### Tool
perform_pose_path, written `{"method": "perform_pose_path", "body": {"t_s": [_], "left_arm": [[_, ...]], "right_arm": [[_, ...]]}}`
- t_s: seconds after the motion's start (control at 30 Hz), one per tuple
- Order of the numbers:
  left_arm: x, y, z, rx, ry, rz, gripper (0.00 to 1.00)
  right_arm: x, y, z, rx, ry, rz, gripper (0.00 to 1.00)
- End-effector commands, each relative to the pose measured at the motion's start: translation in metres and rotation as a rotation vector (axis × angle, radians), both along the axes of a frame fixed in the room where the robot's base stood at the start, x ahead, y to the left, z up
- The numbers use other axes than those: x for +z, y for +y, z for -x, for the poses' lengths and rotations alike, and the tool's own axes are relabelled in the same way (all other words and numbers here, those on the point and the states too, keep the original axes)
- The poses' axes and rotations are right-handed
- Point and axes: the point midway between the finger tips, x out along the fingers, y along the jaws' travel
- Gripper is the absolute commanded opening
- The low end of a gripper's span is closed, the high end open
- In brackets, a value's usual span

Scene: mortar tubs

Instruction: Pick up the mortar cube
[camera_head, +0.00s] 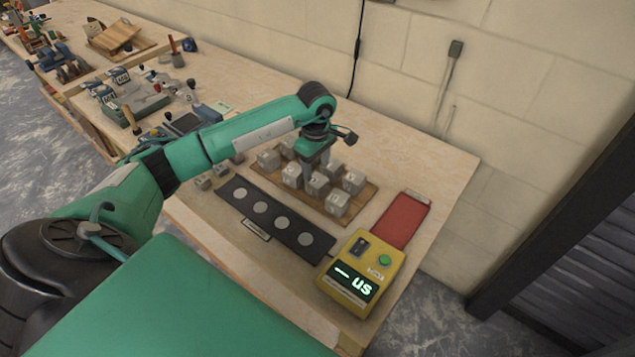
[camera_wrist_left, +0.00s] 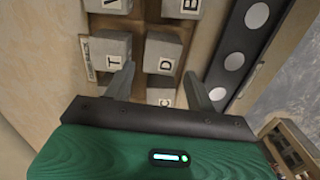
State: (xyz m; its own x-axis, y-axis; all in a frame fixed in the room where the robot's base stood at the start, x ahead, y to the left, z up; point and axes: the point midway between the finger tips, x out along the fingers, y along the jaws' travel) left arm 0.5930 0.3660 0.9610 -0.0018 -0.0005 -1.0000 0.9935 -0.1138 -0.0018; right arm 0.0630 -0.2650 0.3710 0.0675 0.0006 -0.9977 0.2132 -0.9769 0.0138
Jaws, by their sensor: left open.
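Several grey mortar cubes (camera_head: 337,204) with letter labels stand in rows on a wooden board (camera_head: 366,199) on the bench. My left gripper (camera_head: 314,174) points down among them, open. In the left wrist view its two fingers (camera_wrist_left: 158,77) reach over the board. The cube marked D (camera_wrist_left: 162,52) lies in line with the gap between the fingers. The cube marked T (camera_wrist_left: 105,48) is beside the left finger, and the cube marked C (camera_wrist_left: 160,97) is partly hidden below. I cannot tell whether the fingers touch any cube. My right gripper is not in view.
A black strip (camera_head: 232,192) with pale discs lies in front of the board. A yellow device (camera_head: 378,254) with a lit display and green button stands to the right, near a red pad (camera_head: 402,220). Tools crowd the bench's far left. A wall closes the back.

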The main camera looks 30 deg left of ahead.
Motion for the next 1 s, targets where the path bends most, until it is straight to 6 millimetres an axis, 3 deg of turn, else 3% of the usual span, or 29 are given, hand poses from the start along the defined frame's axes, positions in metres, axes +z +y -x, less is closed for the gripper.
{"method": "perform_pose_path", "body": {"t_s": [0.3,0.53,0.83,1.0], "left_arm": [[-0.023,-0.003,0.002,0.0,0.003,0.002,0.56],[-0.054,-0.004,0.002,0.001,0.001,0.001,0.56],[-0.06,-0.003,0.002,0.0,-0.001,-0.001,0.56],[-0.06,-0.003,0.002,0.0,-0.001,-0.001,0.23]], "right_arm": [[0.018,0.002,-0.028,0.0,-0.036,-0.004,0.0],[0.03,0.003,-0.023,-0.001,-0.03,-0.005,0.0],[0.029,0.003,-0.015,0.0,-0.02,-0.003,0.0],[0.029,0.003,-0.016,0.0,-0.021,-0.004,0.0]]}}
